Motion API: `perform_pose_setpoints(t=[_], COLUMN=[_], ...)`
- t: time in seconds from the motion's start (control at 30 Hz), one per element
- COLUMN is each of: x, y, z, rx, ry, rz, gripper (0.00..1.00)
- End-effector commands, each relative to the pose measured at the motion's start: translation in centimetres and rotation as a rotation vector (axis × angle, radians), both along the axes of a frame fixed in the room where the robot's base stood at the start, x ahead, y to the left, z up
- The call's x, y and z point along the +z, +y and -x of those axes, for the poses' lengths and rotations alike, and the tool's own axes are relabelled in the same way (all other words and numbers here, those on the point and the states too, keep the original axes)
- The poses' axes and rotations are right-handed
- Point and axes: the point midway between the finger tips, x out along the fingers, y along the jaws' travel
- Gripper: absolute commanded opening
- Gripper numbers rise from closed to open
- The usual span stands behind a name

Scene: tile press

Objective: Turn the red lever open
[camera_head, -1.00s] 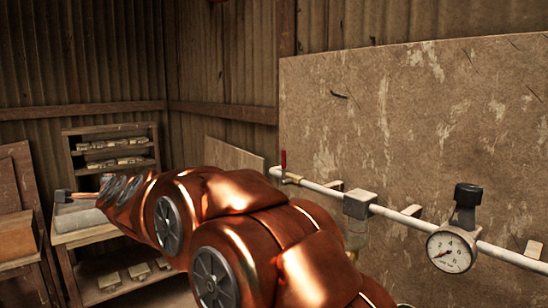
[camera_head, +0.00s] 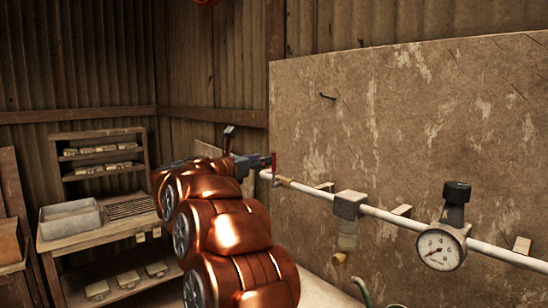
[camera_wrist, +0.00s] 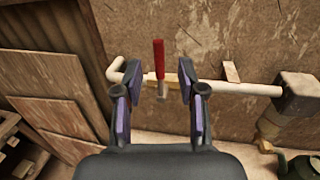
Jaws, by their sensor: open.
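The red lever (camera_wrist: 158,58) stands upright on a brass valve at the left end of the white pipe (camera_wrist: 245,88), in the wrist view. My gripper (camera_wrist: 157,83) is open, with one finger on each side of the lever's lower part in the picture. The wrist view does not show either finger touching it. In the head view, my gripper (camera_head: 262,161) is close to the lever, at the end of my copper arm.
A pressure gauge (camera_head: 438,248) with a black knob (camera_head: 456,192) and a grey block (camera_head: 348,205) sit along the pipe to the right. A large worn board (camera_head: 400,130) stands behind it. Shelves (camera_head: 100,135) and a grey bin (camera_head: 70,222) are at the left.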

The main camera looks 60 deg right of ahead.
Motion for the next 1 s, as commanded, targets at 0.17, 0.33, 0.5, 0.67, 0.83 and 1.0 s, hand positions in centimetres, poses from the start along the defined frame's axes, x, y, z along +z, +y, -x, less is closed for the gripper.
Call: perform_pose_setpoints(t=[0.17, 0.33, 0.5, 0.67, 0.83, 1.0], x=[0.2, 0.0, 0.1, 0.1, 0.0, 0.0], y=[-2.1, -4.4, -6.1, -6.9, -7.1, -7.1], z=[0.2, 0.3, 0.5, 0.5, 0.4, 0.4], rx=[-0.001, 0.001, 0.001, 0.003, 0.005, 0.005], ry=[0.005, 0.008, 0.006, 0.006, 0.006, 0.005], rz=[0.000, -0.002, 0.000, 0.001, 0.001, 0.001], gripper=[0.40, 0.40, 0.40, 0.40, 0.40, 0.39])
